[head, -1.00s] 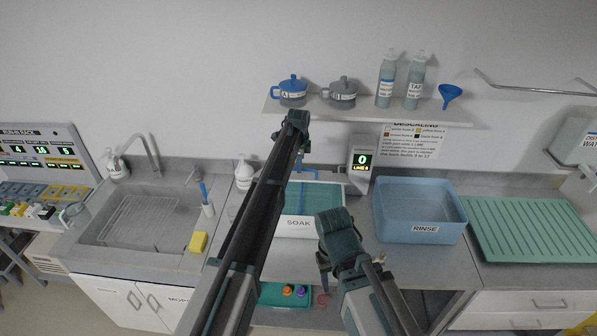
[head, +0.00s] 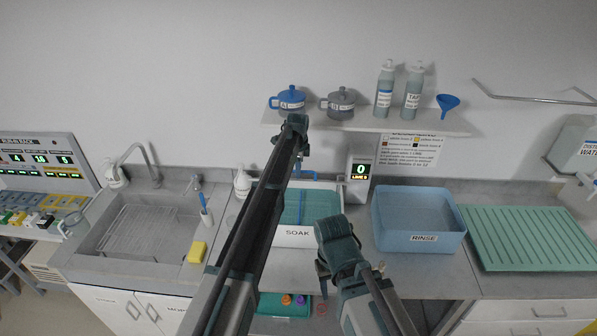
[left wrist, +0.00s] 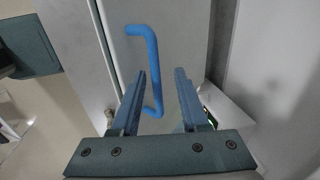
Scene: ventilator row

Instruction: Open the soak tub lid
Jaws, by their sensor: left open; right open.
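The white soak tub (head: 296,236), labelled SOAK, stands on the counter in the middle of the head view, partly hidden behind my arms. My left gripper (head: 300,143) is open over the tub's back. In the left wrist view, the handle's lower end appears between the open fingers (left wrist: 159,98); contact cannot be told. My right gripper (head: 334,232) is open in front of the tub's right side.
A blue rinse tub (head: 424,238) and a green drain board (head: 530,238) lie to the right. A small display (head: 360,172) stands behind the soak tub. A sink (head: 140,230) is left. A shelf (head: 440,124) with jars, bottles and a funnel hangs above.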

